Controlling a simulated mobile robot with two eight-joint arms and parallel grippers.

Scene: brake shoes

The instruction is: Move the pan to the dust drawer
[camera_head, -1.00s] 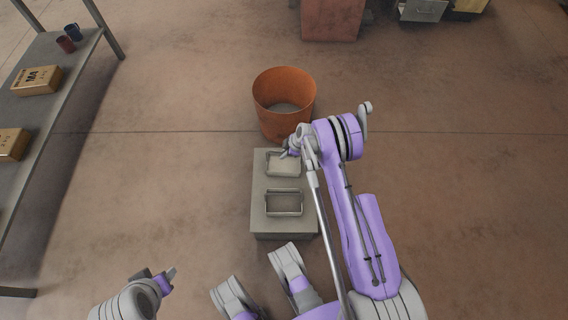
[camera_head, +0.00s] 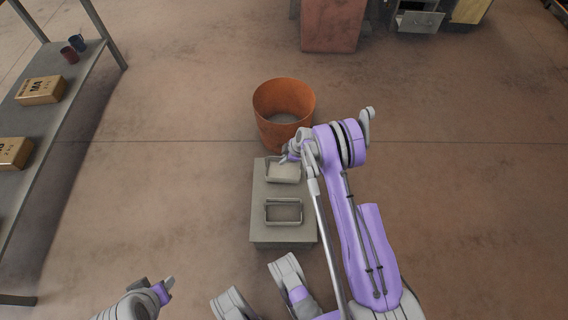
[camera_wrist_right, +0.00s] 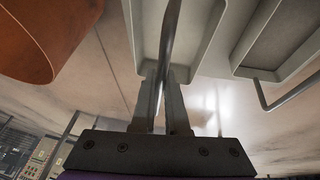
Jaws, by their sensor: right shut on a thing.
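A shallow grey pan (camera_head: 284,173) is at the far end of a grey block (camera_head: 283,237). A second, similar pan (camera_head: 284,213) lies on the block nearer to me. My right gripper (camera_head: 287,157) is at the far pan's back edge. In the right wrist view the gripper (camera_wrist_right: 165,85) is shut on that pan's thin handle, with the pan (camera_wrist_right: 203,45) just beyond the fingers. I cannot tell whether this pan touches the block. A grey open drawer (camera_head: 418,20) shows at the top right. My left gripper (camera_head: 165,288) is low at the left, its jaws unclear.
An orange bin (camera_head: 284,122) stands just behind the block and close to the right gripper. A shelf (camera_head: 60,120) with boxes and two mugs runs along the left. A reddish cabinet (camera_head: 333,27) stands at the back. The floor to the right is open.

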